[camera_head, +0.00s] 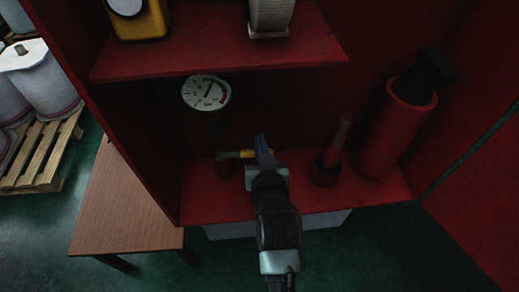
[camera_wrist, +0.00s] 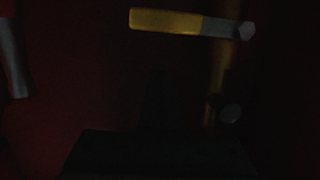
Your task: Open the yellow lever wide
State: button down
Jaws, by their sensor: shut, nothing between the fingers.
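The yellow lever (camera_head: 235,154) lies roughly level on the valve below the round gauge, on the lower shelf of the red cabinet. In the wrist view the yellow lever (camera_wrist: 165,21) runs level across the top. Its grey metal end with a nut is at the right, by a dim vertical pipe (camera_wrist: 218,70). My gripper (camera_head: 262,143) is shut and empty. Its tip is just right of the lever's yellow end in the head view; I cannot tell whether they touch. The wrist view is very dark, and my fingers (camera_wrist: 158,92) show only as a faint silhouette.
The pressure gauge (camera_head: 207,93) stands above the valve. A red-based clear tube (camera_head: 337,140) and a red cylinder (camera_head: 396,130) stand to the right. A wooden bench (camera_head: 130,205) is at the left outside the cabinet.

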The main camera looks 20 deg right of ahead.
aim_at(244, 154)
jog(key=shift+s+a+f, duration=0.15)
jog(key=shift+f, duration=1.65)
jog(key=shift+f, duration=0.15)
